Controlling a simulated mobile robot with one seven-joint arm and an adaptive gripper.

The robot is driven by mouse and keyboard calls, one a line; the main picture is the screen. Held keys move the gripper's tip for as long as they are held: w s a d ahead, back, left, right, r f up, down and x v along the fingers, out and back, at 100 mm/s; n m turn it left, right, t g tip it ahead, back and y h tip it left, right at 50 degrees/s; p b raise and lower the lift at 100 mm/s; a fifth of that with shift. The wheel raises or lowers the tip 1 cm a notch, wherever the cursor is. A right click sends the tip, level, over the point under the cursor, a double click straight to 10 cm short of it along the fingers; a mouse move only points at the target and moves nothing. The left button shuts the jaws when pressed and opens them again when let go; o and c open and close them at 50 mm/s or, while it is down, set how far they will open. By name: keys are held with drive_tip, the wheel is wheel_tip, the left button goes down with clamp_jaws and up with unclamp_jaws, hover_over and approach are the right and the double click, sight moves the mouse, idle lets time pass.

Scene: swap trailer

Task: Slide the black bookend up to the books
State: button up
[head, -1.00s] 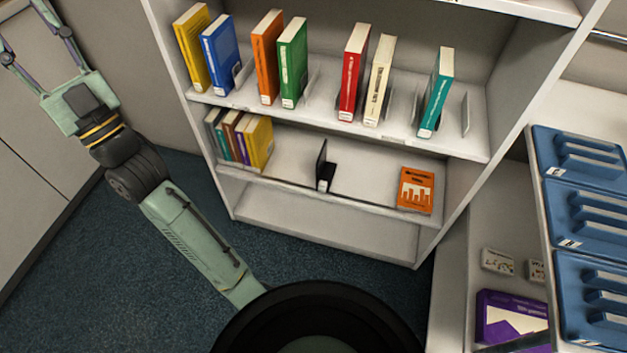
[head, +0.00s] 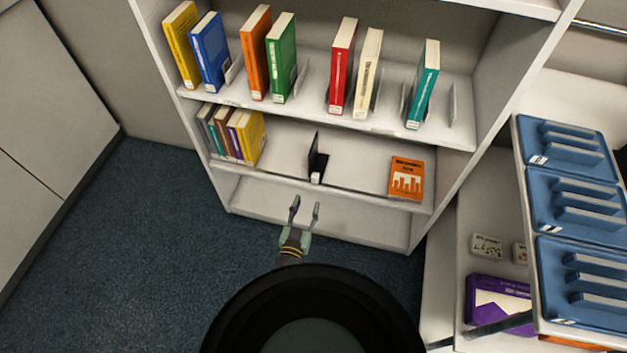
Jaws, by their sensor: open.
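The black bookend (head: 317,163) stands upright on the middle shelf, with a small white label at its front. To its left, several books (head: 236,139) stand together at the shelf's left end, the nearest one yellow. A gap of bare shelf lies between the yellow book and the bookend. My gripper (head: 304,205) is open and empty, in front of the shelf unit and below the bookend in the picture. It touches nothing that I can see.
An orange book (head: 406,178) lies flat on the same shelf to the right. The upper shelf (head: 308,96) holds several coloured books and metal bookends. The bottom shelf (head: 330,212) is empty. Blue trays (head: 565,150) stand on a cart at the right.

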sight(314, 178)
drive_tip(key=b+x, duration=0.3)
drive_tip(key=x, duration=0.6)
drive_tip(key=shift+a, duration=0.1)
drive_tip(key=shift+w+r+b, duration=0.1)
drive_tip(key=shift+w+b, duration=0.3)
drive_tip(key=shift+w, duration=0.25)
drive_tip(key=shift+c, duration=0.2)
clamp_jaws()
